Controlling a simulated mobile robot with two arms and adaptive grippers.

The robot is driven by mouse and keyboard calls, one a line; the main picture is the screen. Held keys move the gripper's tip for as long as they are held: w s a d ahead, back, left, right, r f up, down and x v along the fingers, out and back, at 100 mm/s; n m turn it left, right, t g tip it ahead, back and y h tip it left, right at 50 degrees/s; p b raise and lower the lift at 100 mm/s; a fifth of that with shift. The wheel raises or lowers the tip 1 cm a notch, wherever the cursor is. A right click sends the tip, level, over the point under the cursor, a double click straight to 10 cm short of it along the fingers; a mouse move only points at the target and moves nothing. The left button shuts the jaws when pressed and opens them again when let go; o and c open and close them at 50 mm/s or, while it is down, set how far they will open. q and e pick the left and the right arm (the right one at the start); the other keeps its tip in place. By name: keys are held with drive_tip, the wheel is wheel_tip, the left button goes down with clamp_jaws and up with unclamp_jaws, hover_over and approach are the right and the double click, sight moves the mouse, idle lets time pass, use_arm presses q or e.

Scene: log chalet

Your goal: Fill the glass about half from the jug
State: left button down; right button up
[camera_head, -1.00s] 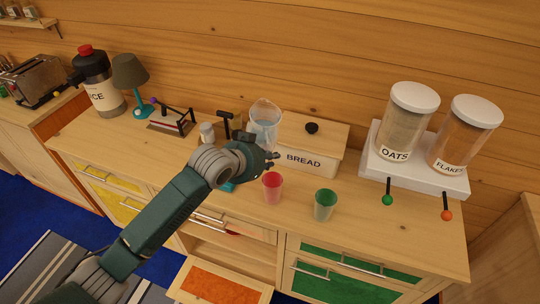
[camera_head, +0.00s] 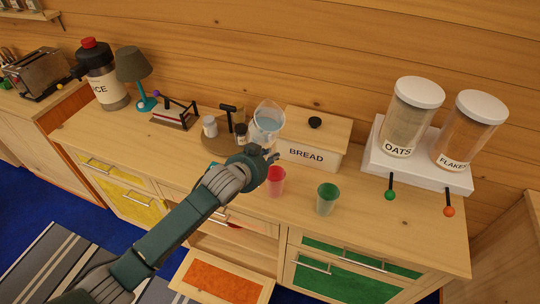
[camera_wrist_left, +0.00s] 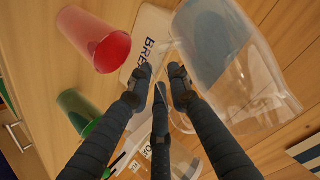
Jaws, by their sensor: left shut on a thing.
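The clear jug (camera_head: 266,122) holds pale water and looks roughly upright at the back of the counter, left of the bread box. My left gripper (camera_head: 268,156) is at its near side. In the left wrist view the jug (camera_wrist_left: 215,50) fills the upper right, and my left gripper (camera_wrist_left: 162,85) is shut on its handle. Whether the jug's base touches the counter is unclear. A red glass (camera_head: 276,182) stands just right of the gripper; a green glass (camera_head: 327,198) stands farther right. Both look empty. My right gripper is out of view.
The bread box (camera_head: 315,137) is close behind the red glass. Salt and pepper shakers (camera_head: 210,127) stand on a round board left of the jug. Oats (camera_head: 408,118) and flakes dispensers (camera_head: 466,130) stand at the right. The counter right of the green glass is clear.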

use_arm(q)
drive_tip(key=shift+w+a+f+m+t+b, duration=0.1)
drive_tip(key=shift+w+f+m+t+b, duration=0.2)
drive_tip(key=shift+w+f+t+b, duration=0.3)
drive_tip(key=shift+w+a+f+m+t+b, duration=0.15)
drive_tip(key=shift+w+f+t+b, duration=0.2)
drive_tip(key=shift+b, duration=0.9)
drive_tip(key=shift+w+a+f+m+t+b, duration=0.15)
drive_tip(key=shift+f+b, duration=0.35)
drive_tip(key=shift+b, duration=0.7)
drive_tip(key=shift+w+a+f+m+t+b, duration=0.15)
drive_tip(key=shift+f+b, duration=0.25)
drive_tip(key=shift+b, duration=0.85)
drive_tip(key=shift+r, duration=0.15)
drive_tip(key=shift+a, duration=0.15)
drive_tip(key=shift+r+m+t+b, duration=0.1)
drive_tip(key=shift+m+t+b, duration=0.15)
drive_tip(key=shift+b, duration=0.05)
drive_tip(key=shift+a, duration=0.1)
